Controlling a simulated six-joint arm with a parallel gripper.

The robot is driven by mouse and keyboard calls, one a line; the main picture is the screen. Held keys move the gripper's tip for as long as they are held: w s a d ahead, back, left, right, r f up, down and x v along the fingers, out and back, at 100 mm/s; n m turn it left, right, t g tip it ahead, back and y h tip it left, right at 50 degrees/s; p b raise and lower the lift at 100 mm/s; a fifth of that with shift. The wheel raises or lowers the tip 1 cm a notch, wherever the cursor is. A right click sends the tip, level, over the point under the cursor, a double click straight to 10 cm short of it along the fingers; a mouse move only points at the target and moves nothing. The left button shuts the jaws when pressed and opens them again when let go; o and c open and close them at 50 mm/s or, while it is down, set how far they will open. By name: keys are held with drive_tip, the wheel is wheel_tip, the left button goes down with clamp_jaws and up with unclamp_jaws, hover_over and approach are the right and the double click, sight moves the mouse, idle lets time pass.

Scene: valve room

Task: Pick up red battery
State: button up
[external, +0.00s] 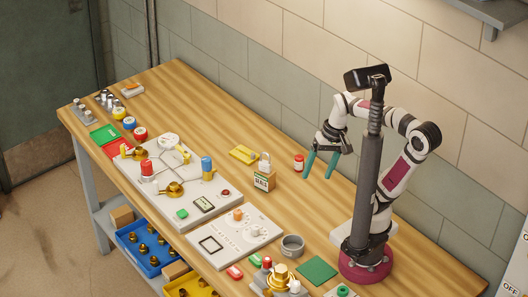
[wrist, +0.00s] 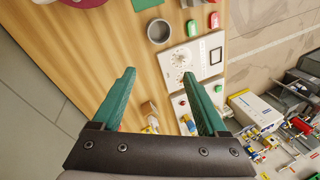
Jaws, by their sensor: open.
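A small red rounded piece with a pale mark (external: 234,272) lies flat near the bench's front edge and looks most like the red battery. It also shows at the top of the wrist view (wrist: 213,20). A similar green piece (external: 255,260) lies beside it. A red can with a white label (external: 298,163) stands upright near the wall, left of my gripper. My gripper (external: 318,177) hangs above the rear of the bench, its teal fingers apart and empty.
A grey cup (external: 292,246) and a brass valve fixture (external: 281,275) stand nearby. A green pad (external: 317,270) lies beside my base. A padlocked box (external: 264,180) stands mid-bench.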

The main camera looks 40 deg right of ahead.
sight(301, 156)
drive_tip(key=w+a+r+m+t+h, duration=0.1)
drive_tip(key=w+r+t, duration=0.3)
drive_tip(key=w, duration=1)
drive_tip(key=w+a+r+m+t, duration=0.1)
drive_tip(key=w+a+t, duration=0.1)
drive_tip(key=w+t, duration=0.8)
drive_tip(key=d+f+m+g+h, duration=0.3)
drive_tip(key=d+g+h, duration=0.1)
drive_tip(key=d+h, duration=0.3)
drive_tip(key=d+f+m+g+h, duration=0.2)
drive_tip(key=d+f+g+h, duration=0.15)
drive_tip(key=d+h, duration=0.25)
wheel_tip(301, 156, down, 18)
drive_tip(key=shift+g, duration=0.35)
drive_tip(key=x, duration=1.6)
drive_tip(key=shift+s+d+f, duration=0.1)
drive_tip(key=shift+d, duration=0.15)
clamp_jaws()
